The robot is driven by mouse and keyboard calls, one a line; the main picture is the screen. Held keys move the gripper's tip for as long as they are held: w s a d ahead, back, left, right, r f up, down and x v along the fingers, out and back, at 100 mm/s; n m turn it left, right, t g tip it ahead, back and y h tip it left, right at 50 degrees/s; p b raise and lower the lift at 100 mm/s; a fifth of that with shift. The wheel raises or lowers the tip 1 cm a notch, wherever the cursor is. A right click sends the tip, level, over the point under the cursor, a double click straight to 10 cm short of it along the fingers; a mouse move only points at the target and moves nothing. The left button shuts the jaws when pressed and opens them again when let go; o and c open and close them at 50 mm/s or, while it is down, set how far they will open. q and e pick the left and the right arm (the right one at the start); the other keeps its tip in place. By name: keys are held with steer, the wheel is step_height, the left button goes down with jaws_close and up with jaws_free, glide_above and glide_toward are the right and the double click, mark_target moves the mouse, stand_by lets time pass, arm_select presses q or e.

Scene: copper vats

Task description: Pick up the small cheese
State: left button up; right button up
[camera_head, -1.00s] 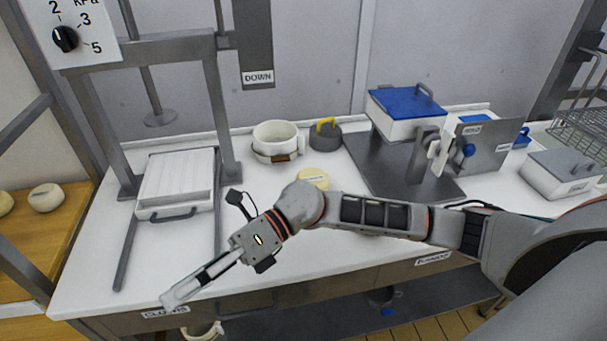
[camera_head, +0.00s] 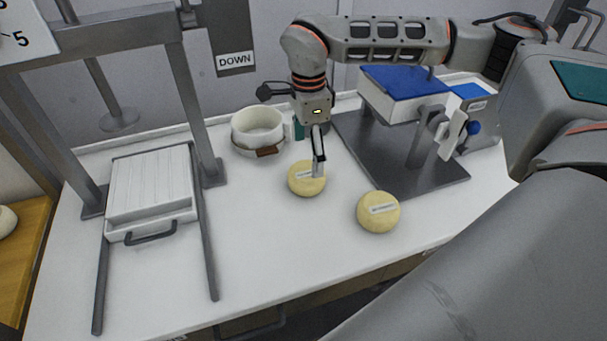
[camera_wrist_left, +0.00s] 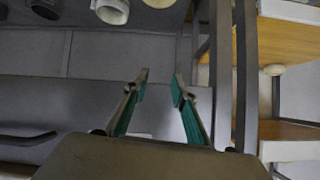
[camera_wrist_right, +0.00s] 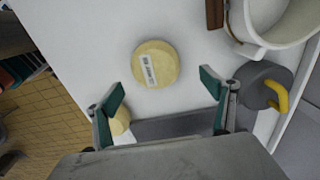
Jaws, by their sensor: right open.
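Two pale yellow round cheeses with white labels sit on the white table. The left cheese (camera_head: 301,186) looks slightly smaller; I cannot read its label or be sure of its size. The other cheese (camera_head: 378,213) is to its right, nearer the front. My right gripper (camera_head: 318,172) points down over the left cheese, partly covering it. In the right wrist view the gripper (camera_wrist_right: 160,88) is open and empty, with the labelled cheese (camera_wrist_right: 155,64) ahead of the fingertips and the other cheese (camera_wrist_right: 121,121) partly behind a finger. My left gripper (camera_wrist_left: 161,82) is open and empty.
A white pot (camera_head: 257,128) stands behind the left cheese. A grey weight with a yellow handle (camera_wrist_right: 282,96) is beside it. A press frame (camera_head: 190,100) stands left. The front middle is clear.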

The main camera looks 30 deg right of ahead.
mark_target(307, 170)
steer(key=f, duration=0.7)
steer(key=shift+s+a, duration=0.3)
steer(key=shift+a, duration=0.05)
steer(key=shift+r, duration=0.1)
steer(key=c, duration=1.5)
